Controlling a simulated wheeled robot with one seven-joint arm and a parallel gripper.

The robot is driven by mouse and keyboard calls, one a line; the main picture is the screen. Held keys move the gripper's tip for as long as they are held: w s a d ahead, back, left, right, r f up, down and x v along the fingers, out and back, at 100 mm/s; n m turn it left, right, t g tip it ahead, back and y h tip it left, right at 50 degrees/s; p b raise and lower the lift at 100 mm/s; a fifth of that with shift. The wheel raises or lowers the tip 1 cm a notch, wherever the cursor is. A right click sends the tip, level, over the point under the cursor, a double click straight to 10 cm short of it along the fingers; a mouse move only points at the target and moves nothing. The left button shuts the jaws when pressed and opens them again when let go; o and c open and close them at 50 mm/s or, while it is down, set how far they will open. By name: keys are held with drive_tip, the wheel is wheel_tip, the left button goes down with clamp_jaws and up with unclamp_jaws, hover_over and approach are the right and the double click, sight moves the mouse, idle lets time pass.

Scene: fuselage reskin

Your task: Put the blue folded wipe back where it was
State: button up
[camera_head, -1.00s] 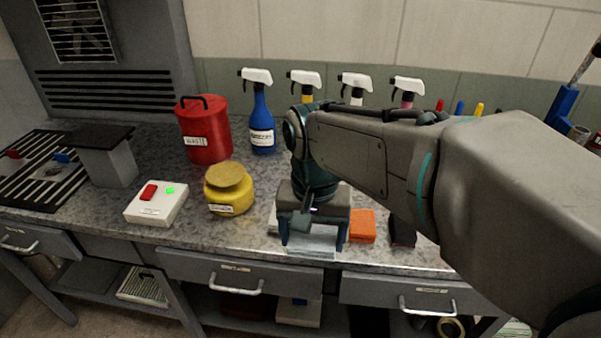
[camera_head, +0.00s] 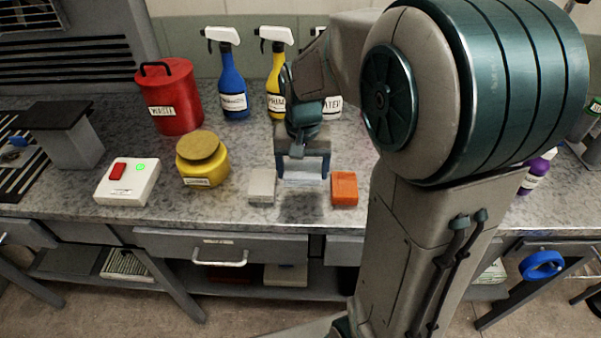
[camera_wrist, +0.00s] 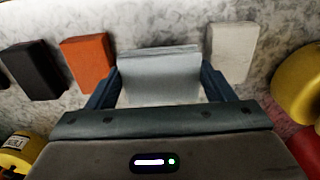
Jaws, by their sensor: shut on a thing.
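My gripper (camera_head: 302,177) is shut on the blue folded wipe (camera_head: 302,180), which looks pale grey-blue. In the wrist view the wipe (camera_wrist: 160,80) sits flat between the two dark fingers of my gripper (camera_wrist: 161,90). In the head view it is over the gap between a whitish folded block (camera_head: 262,186) and an orange folded block (camera_head: 344,189). A dark shadow lies on the counter in front of it, and it seems slightly above the surface; the exact height is unclear.
In the wrist view a black block (camera_wrist: 33,69) lies beyond the orange one. A yellow jar (camera_head: 203,160), a white box with a red switch (camera_head: 127,181) and a red waste can (camera_head: 170,98) stand to the left. Spray bottles (camera_head: 232,90) stand behind. The counter's front edge is close.

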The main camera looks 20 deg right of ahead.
sight(303, 181)
drive_tip(key=shift+w+d+f, duration=0.1)
drive_tip(key=shift+d+f, duration=0.05)
drive_tip(key=shift+f, duration=1.95)
drive_tip(key=shift+f, duration=0.2)
drive_tip(key=o, duration=1)
drive_tip(key=shift+c, duration=0.2)
